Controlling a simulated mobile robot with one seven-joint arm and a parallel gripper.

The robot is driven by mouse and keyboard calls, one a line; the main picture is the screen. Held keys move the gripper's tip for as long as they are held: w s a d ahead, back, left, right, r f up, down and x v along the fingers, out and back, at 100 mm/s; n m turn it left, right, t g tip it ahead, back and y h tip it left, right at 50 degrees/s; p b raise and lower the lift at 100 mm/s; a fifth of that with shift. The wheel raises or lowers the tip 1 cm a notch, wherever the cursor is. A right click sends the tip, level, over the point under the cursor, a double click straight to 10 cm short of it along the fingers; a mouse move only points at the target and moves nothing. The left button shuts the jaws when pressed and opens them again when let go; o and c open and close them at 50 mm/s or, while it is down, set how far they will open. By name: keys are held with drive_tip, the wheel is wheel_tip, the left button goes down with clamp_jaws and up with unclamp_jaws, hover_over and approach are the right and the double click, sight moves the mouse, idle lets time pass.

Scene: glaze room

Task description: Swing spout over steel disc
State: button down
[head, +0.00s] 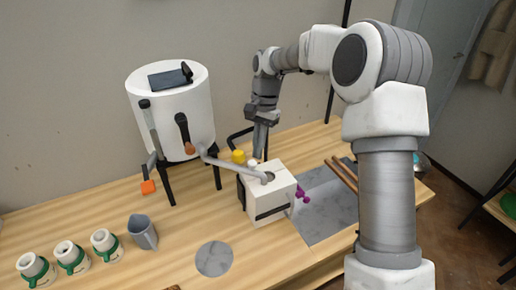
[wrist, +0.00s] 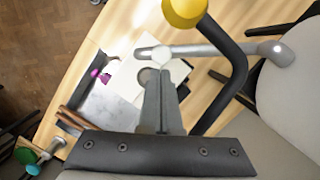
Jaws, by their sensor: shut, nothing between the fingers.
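The spout (head: 232,164) is a grey pipe running from the white tank (head: 172,108) to above the white box (head: 270,205). Its free end is over the dark round opening in the box top. In the wrist view the spout (wrist: 220,49) crosses beyond my fingers, with a pale round knob (wrist: 162,55) on it. The steel disc (head: 214,258) lies flat and bare on the table, in front and to the left of the box. My gripper (head: 258,155) points down beside the spout near the knob; it also shows in the wrist view (wrist: 160,75). It is shut and empty; I cannot tell whether it touches.
A grey jug (head: 142,232) and several green-banded jars (head: 105,245) stand at the left. A grey slab (head: 322,208) lies right of the box. The table around the disc is clear.

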drive_tip(key=s+m, duration=0.1)
drive_tip(key=s+a+m+b, duration=0.1)
drive_tip(key=s+m, duration=0.1)
drive_tip(key=s, duration=0.1)
drive_tip(key=shift+a+y+b, duration=0.3)
drive_tip(key=shift+r, duration=0.1)
drive_tip(key=s+p+v, duration=0.1)
drive_tip(key=v, duration=1.6)
drive_tip(key=m+g+y, duration=0.1)
drive_tip(key=m+y, duration=0.2)
drive_tip(key=y, duration=0.2)
approach(262, 173)
drive_tip(key=s+a+f, duration=0.1)
drive_tip(key=a, duration=0.1)
drive_tip(key=a+f, duration=0.1)
drive_tip(key=s+a+f, duration=0.1)
drive_tip(key=a, duration=0.1)
drive_tip(key=shift+s+a+b, duration=0.35)
drive_tip(key=shift+a+b, duration=0.05)
drive_tip(key=shift+s+a, duration=0.2)
drive_tip(key=shift+a, duration=0.25)
